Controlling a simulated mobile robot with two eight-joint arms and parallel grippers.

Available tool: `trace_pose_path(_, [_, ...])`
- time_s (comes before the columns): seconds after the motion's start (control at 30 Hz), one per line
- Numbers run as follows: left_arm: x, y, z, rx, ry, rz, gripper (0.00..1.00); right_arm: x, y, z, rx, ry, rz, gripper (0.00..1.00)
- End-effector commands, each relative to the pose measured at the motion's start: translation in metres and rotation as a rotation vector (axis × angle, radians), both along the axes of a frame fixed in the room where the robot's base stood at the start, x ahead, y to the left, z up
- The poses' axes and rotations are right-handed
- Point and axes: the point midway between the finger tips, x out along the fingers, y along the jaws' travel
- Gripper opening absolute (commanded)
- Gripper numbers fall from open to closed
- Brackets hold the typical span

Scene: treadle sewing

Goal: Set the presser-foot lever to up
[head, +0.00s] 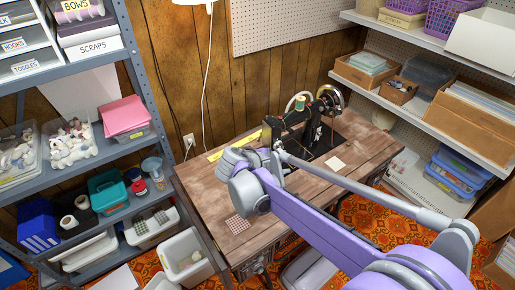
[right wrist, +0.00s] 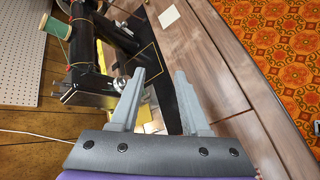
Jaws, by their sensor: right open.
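The black treadle sewing machine (head: 314,128) stands on the wooden table, with a green thread spool (head: 299,106) on top. Its black arm (right wrist: 120,38) and the spool (right wrist: 56,26) show at the upper left of the right wrist view. My right gripper (right wrist: 162,92) is open, its two grey fingers apart beside the needle end of the machine. Small metal parts sit behind the left finger. I cannot clearly make out the presser-foot lever or its position; the finger may cover it. My left gripper is not in view.
The wooden table top (head: 205,185) carries a yellow ruler (head: 228,149), a pale square (head: 335,162) and a checked patch (head: 237,224). Shelves with boxes stand left and right. A white cord hangs in front of the panelled wall (head: 185,70).

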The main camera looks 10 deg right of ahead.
Motion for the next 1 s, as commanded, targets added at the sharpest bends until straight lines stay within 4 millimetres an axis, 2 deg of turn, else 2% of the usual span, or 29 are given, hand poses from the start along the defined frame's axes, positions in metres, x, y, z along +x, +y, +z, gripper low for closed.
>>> trace_pose_path(0.03, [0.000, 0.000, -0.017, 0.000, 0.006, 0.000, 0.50, 0.025, 0.011, -0.017, -0.093, 0.033, 0.046, 0.46])
trace_pose_path(0.1, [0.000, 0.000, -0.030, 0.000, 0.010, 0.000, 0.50, 0.054, 0.023, -0.028, -0.227, 0.076, 0.100, 0.46])
trace_pose_path(0.2, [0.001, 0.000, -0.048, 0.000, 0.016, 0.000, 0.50, 0.089, 0.044, -0.045, -0.414, 0.132, 0.163, 0.46])
trace_pose_path(0.3, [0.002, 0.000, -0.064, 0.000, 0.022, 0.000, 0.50, 0.116, 0.068, -0.062, -0.579, 0.180, 0.204, 0.46])
trace_pose_path(0.4, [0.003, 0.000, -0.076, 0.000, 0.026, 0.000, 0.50, 0.134, 0.089, -0.075, -0.711, 0.214, 0.226, 0.46])
trace_pose_path(0.57, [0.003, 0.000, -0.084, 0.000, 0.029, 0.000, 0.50, 0.146, 0.108, -0.084, -0.822, 0.240, 0.237, 0.46])
trace_pose_path(0.67, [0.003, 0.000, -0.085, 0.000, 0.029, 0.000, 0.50, 0.149, 0.107, -0.084, -0.841, 0.246, 0.237, 0.46])
trace_pose_path(0.77, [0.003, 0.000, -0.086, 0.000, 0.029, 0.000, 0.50, 0.155, 0.096, -0.084, -0.843, 0.247, 0.235, 0.46])
trace_pose_path(1.0, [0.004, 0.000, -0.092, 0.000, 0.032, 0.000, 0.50, 0.179, 0.057, -0.084, -0.840, 0.246, 0.234, 0.46])
